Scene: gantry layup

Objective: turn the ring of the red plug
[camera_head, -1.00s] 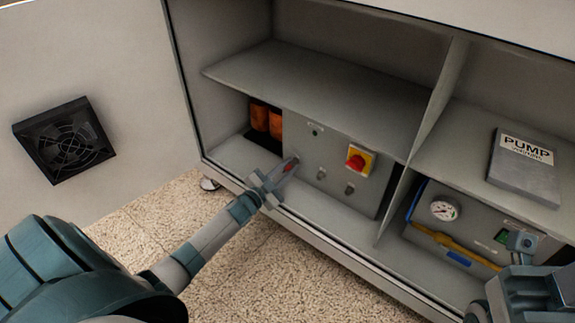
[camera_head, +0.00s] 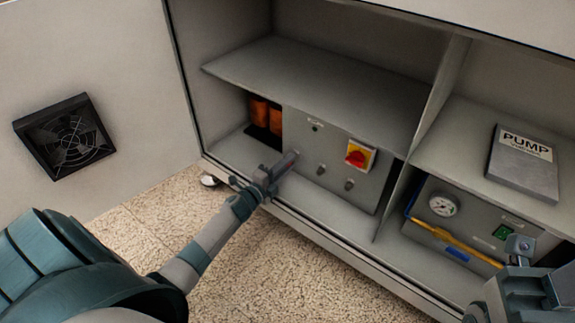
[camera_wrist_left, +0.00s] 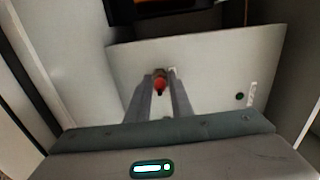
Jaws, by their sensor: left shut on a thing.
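The red plug (camera_wrist_left: 160,82) sits at the grey panel in the left wrist view, between the two fingers of my left gripper (camera_wrist_left: 159,90). In the head view my left gripper (camera_head: 281,168) reaches the left side of the control panel and hides most of the plug. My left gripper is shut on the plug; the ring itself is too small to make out. My right gripper (camera_head: 520,250) is at the lower right, partly cut off by the frame, in front of the pump compartment; its jaws are not clear.
The grey control panel (camera_head: 340,200) carries a red and yellow rotary switch (camera_head: 359,155) and small connectors (camera_head: 349,184). Orange parts (camera_head: 262,115) stand behind it to the left. A shelf (camera_head: 320,95) overhangs the panel. A pump manual (camera_head: 522,165) lies on the right shelf.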

